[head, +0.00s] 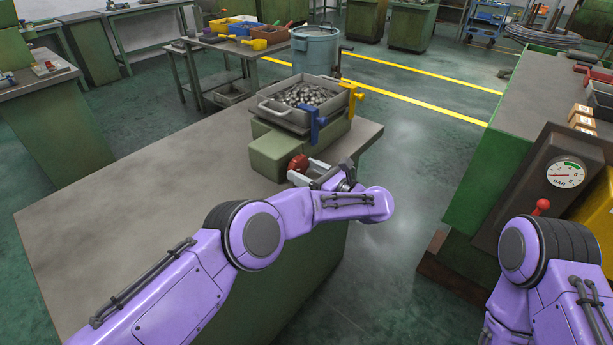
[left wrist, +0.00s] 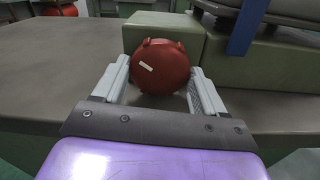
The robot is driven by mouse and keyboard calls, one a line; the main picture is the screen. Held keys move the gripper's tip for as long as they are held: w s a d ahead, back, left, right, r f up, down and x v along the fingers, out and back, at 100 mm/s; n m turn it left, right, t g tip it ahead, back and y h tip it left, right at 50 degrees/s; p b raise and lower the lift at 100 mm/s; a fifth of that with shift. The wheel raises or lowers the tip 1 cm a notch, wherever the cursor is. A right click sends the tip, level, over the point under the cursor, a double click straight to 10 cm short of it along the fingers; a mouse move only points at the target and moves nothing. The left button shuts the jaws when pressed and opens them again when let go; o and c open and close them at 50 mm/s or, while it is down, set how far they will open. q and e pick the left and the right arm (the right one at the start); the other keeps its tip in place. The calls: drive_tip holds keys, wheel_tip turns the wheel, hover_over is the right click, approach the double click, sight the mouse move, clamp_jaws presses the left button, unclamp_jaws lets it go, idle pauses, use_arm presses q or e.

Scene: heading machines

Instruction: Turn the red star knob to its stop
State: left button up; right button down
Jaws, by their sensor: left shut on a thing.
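The red star knob (head: 298,163) sits on the front of a green block (head: 275,150) on the workbench. In the left wrist view the knob (left wrist: 160,66) is a round red face with small lobes and a white mark, slightly tilted, at upper left. My left gripper (head: 306,172) has its fingers on both sides of the knob and is shut on it; it also shows in the left wrist view (left wrist: 160,88). My right arm shows at the lower right, but its gripper is out of view.
A grey tray of metal parts (head: 268,109) with blue (head: 316,122) and yellow clamps stands behind the knob. A machine with a pressure gauge (head: 565,173) and a red-knobbed lever (head: 541,206) stands at right. The bench top (head: 130,190) is clear at left.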

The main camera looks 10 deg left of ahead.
use_arm(q)
drive_tip(key=shift+m+b, duration=0.95)
drive_tip(key=shift+m, duration=0.85)
drive_tip(key=o, duration=1)
drive_tip(key=shift+o, duration=0.2)
drive_tip(key=shift+d, duration=0.1)
